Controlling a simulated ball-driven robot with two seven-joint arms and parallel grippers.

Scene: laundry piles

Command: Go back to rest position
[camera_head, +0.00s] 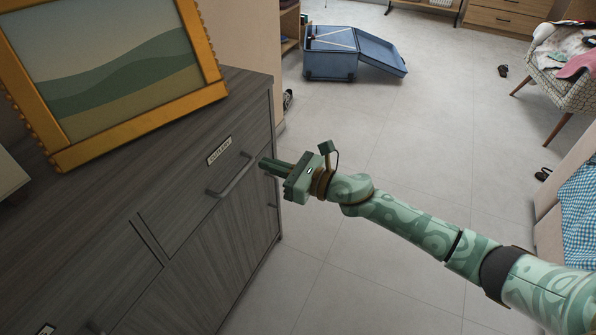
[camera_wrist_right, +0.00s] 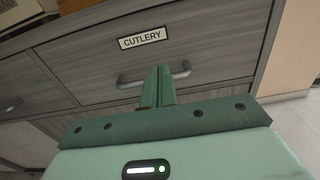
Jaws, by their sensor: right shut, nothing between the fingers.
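My right gripper (camera_head: 264,164) is shut and empty. In the head view its fingertips point left, near the handle (camera_head: 232,175) of a grey wood drawer (camera_head: 211,187) that looks closed. In the right wrist view the shut fingers (camera_wrist_right: 160,72) overlap the middle of the drawer handle (camera_wrist_right: 180,72); I cannot tell whether they touch it. The drawer carries a CUTLERY label (camera_wrist_right: 142,39). My right arm reaches in from the lower right of the head view. My left gripper is not in view.
A gold-framed picture (camera_head: 215,95) stands on the grey cabinet (camera_head: 262,88). An open blue suitcase (camera_head: 330,66) lies on the floor. A patterned chair (camera_head: 575,92) with clothes is at the upper right, a bed with a checked blue cover (camera_head: 580,220) below it. The tiled floor (camera_head: 430,140) between is mostly clear.

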